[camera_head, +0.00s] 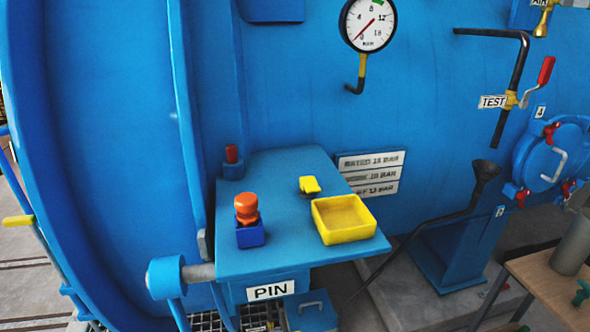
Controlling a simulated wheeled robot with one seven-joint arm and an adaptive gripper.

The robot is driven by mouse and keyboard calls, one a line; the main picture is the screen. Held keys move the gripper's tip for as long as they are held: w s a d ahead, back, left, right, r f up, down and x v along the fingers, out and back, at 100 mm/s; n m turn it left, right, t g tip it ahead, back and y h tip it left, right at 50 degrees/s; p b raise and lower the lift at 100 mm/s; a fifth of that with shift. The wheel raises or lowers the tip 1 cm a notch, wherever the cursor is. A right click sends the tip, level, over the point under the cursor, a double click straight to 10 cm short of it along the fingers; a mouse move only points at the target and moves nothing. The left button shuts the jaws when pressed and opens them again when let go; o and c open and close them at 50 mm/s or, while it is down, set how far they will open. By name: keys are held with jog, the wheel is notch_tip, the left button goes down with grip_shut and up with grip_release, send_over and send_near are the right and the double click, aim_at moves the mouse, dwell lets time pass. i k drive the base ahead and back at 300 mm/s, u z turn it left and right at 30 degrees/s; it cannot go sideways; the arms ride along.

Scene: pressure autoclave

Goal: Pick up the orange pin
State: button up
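The orange pin (246,207) stands upright in a small blue holder (251,236) on a blue shelf (285,175). Its rounded orange head and a narrower orange part below show above the holder; any lower part is hidden inside. The holder is near the shelf's front left, above a white PIN label (271,290). My gripper is not in view.
A yellow open tray (343,219) sits right of the holder, with a small yellow-topped item (310,186) behind it. A red-topped post (232,163) stands at the shelf's back left. The blue vessel wall with a gauge (368,24) rises behind. A wooden table (545,283) is at lower right.

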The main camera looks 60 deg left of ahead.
aim_at(246, 204)
jog(key=u, duration=0.05)
jog(key=i, duration=0.4)
jog(key=u, duration=2.2)
